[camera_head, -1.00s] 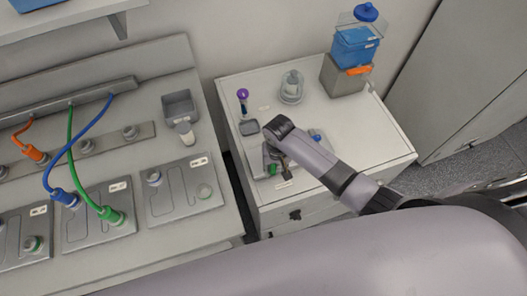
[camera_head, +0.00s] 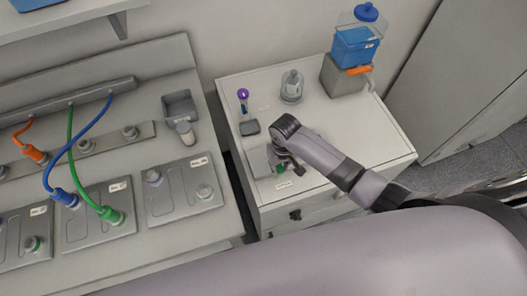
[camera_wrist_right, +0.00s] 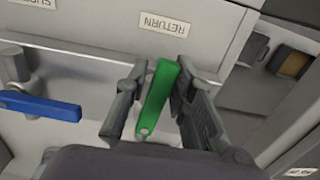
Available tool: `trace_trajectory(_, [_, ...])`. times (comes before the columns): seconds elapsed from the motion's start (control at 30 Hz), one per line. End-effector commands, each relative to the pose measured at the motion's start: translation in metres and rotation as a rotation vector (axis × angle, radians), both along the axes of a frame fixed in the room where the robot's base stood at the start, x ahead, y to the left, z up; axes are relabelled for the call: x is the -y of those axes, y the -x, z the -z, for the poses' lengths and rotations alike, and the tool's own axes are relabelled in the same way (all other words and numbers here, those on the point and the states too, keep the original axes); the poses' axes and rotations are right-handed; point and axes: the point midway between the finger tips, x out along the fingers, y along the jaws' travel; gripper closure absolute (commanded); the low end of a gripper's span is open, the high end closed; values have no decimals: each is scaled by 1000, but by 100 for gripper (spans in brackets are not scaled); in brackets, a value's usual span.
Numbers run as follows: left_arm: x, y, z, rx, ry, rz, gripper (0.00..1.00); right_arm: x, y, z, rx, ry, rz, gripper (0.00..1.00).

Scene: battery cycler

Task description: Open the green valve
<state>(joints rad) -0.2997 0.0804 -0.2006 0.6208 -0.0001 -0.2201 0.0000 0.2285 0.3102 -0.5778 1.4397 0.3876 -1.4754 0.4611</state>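The green valve handle (camera_wrist_right: 160,95) sits between the two fingers of my right gripper (camera_wrist_right: 160,108) in the right wrist view. Narrow gaps show beside the handle, and the fingers look open around it rather than closed on it. The handle points roughly towards the label reading RETURN (camera_wrist_right: 164,25). In the head view a little of the green handle (camera_head: 281,168) shows below my right gripper (camera_head: 284,167), at the front left of the white cabinet top. My left gripper is in neither view.
A blue valve handle (camera_wrist_right: 40,106) lies left of the green one, near the SUPPLY label. The bench (camera_head: 165,240) with cables is at the left.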

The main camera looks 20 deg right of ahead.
Motion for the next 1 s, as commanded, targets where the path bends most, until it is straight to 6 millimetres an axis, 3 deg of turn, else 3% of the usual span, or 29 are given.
trace_trajectory(1.0, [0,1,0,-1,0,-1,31,19,-1,0,-2,18,-125,79])
